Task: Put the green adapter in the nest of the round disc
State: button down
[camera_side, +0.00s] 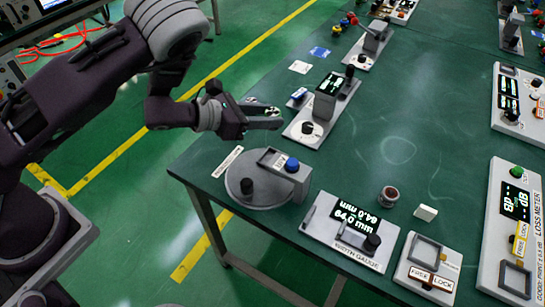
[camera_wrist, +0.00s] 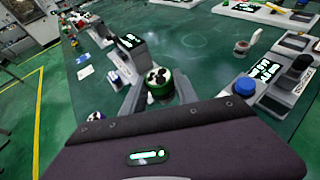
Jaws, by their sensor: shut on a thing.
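My gripper (camera_side: 265,116) is raised above the green table, behind the round disc in the side view. In the wrist view its fingers (camera_wrist: 158,92) are closed around a green adapter (camera_wrist: 158,81) with a black-and-white top. In the side view the fingers mostly hide the adapter. The round grey disc (camera_side: 262,201) lies low at the table's left edge, with a black knob (camera_side: 247,186) on it and a grey housing (camera_side: 276,160) with a blue button (camera_side: 292,164) over its far right part. I cannot make out the nest. The adapter is apart from the disc.
A width gauge (camera_side: 320,226) with a lit display stands right of the disc. A reddish round part (camera_side: 389,196), a white block (camera_side: 425,213) and a lock fixture (camera_side: 420,276) are further right. Another instrument (camera_side: 310,125) stands behind my gripper. The table's middle is clear.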

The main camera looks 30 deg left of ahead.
jog(key=shift+m+h, duration=0.4)
jog(key=s+f, duration=0.1)
jog(key=f, duration=0.2)
jog(key=d+f, duration=0.1)
jog(key=f, duration=0.2)
jog(key=s+f, duration=0.1)
jog(key=f, duration=0.2)
jog(key=shift+s+d, duration=0.35)
jog(key=shift+f, duration=0.2)
jog(key=c, duration=0.9)
grip_release()
jog(key=shift+c, duration=0.2)
jog(key=shift+r, duration=0.1)
